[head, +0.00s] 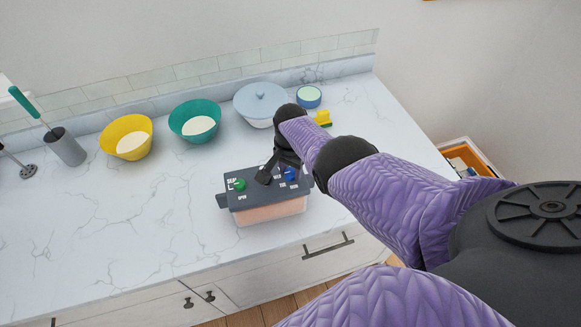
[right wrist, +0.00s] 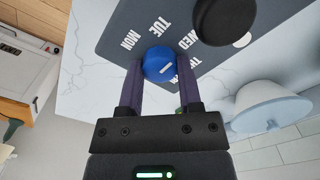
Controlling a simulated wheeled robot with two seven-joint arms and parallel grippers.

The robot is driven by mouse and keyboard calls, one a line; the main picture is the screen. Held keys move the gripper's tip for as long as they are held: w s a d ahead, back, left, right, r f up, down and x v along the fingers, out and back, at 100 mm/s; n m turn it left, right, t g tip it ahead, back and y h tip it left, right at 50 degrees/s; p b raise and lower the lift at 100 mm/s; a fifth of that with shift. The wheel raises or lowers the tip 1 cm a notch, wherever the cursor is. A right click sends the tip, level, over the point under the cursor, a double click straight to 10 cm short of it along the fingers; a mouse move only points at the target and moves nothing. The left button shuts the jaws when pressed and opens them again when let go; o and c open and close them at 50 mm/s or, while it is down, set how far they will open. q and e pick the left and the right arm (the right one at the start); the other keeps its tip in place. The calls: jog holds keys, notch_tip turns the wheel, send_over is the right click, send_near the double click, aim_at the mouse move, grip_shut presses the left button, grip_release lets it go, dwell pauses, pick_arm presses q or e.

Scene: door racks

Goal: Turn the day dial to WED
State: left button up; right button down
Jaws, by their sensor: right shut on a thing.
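The dial box (head: 268,207) has a dark lid and a pinkish body and stands near the counter's front edge. Its blue day dial (head: 290,174) is on the right of the lid, with white day labels around it. In the right wrist view the blue dial (right wrist: 158,60) sits between the fingers of my right gripper (right wrist: 159,72), which is shut on it. MON, TUE and WED labels show; others are partly hidden by a finger. The dial's white mark shows, but I cannot tell which day it points at. My left gripper is not in view.
A green knob (head: 239,184) sits on the lid's left. A grey utensil holder (head: 66,147) is at left. The counter's left front is clear.

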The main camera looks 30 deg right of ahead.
aim_at(290, 172)
jog(key=shift+m, duration=1.1)
jog(key=shift+c, duration=1.3)
grip_release()
notch_tip(290, 172, up, 10)
jog(key=p, duration=0.8)
